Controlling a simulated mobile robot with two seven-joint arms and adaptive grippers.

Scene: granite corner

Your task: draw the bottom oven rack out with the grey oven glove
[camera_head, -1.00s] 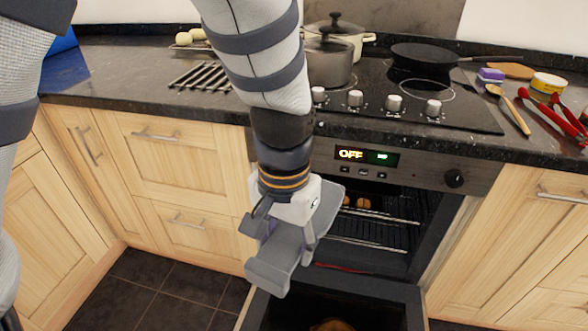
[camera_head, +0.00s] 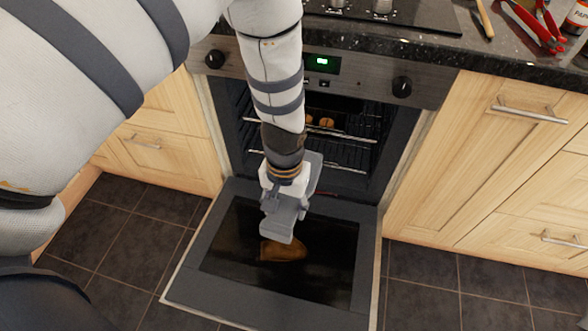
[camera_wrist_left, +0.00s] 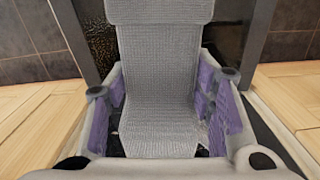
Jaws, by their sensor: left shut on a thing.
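My left gripper (camera_head: 284,196) is shut on the grey oven glove (camera_head: 284,226) and holds it above the lowered oven door (camera_head: 250,297). In the left wrist view, the grey knitted glove (camera_wrist_left: 160,90) fills the space between the purple-padded fingers. Behind my forearm is the open oven. Its bottom rack (camera_head: 345,168) shows as a pale wire line low in the cavity, partly hidden by my arm and gripper; the glove appears apart from it. A higher rack (camera_head: 350,136) is above, with small brown items (camera_head: 326,122) near it. My right gripper is not in view.
The oven door lies open over dark floor tiles (camera_head: 450,289). A brown shape (camera_head: 283,250) shows in its glass, perhaps a reflection. Wooden cabinets (camera_head: 465,170) flank the oven. Red-handled tools (camera_head: 530,25) lie on the granite worktop (camera_head: 430,45) above.

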